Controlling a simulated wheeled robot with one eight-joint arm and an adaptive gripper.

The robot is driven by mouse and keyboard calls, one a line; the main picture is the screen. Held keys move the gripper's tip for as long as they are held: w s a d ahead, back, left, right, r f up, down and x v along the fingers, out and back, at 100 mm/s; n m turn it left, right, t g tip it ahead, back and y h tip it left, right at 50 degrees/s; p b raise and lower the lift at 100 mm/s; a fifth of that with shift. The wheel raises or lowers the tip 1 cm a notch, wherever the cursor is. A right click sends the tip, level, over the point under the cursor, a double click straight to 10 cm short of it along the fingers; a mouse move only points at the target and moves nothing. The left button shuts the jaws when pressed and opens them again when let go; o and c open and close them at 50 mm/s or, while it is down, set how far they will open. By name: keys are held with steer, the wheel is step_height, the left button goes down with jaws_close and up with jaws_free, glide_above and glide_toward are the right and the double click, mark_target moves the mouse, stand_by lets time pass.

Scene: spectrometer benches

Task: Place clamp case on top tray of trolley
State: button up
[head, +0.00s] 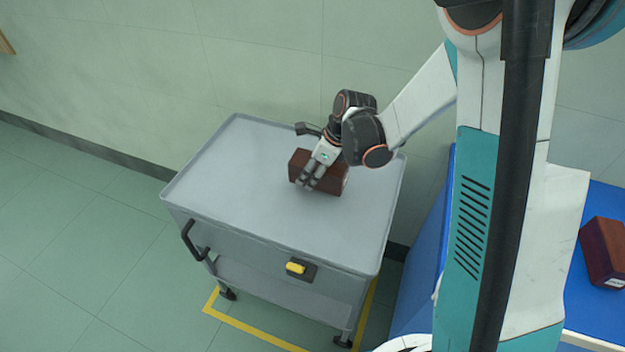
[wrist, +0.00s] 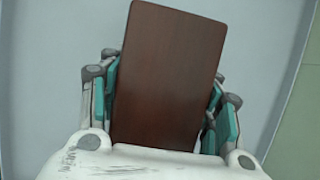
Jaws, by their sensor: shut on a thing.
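The clamp case is a dark reddish-brown box (head: 335,178), seen in the head view over the middle of the trolley's grey top tray (head: 235,190). My gripper (head: 312,178) is shut on it from above. In the wrist view the case (wrist: 168,75) lies between the gripper's fingers (wrist: 165,105), with the grey tray (wrist: 60,60) beneath. The case is at or very close to the tray surface; I cannot tell whether it touches. Part of the case is hidden by my gripper.
Another brown case (head: 605,252) sits on a blue surface (head: 598,310) at right. The rest of the top tray is bare. A wall (head: 260,60) stands behind.

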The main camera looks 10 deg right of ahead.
step_height(320, 180, down, 3)
steer(key=shift+f+b, duration=0.15)
steer(key=shift+b, duration=0.35)
steer(key=o, duration=1.3)
